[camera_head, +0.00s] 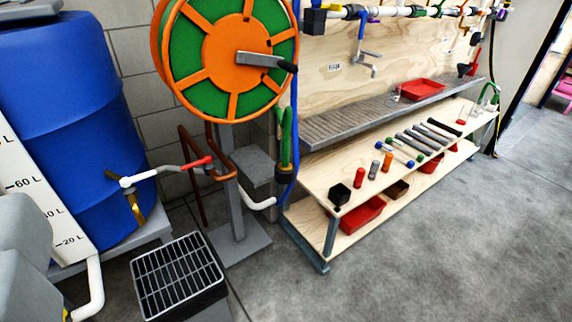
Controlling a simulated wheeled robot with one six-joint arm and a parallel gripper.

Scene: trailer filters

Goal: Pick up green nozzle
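A green piece with a yellow band (285,138) hangs upright beside the blue hose, just right of the hose reel. It may be the green nozzle, but its shape is too small to be sure. No fingers of my gripper show in the view.
An orange and green hose reel (235,52) stands on a grey post. A blue barrel (65,110) is at left, with a black grate (178,275) on the floor nearby. A red tray (420,89) sits on the metal shelf. The concrete floor (440,250) at right is clear.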

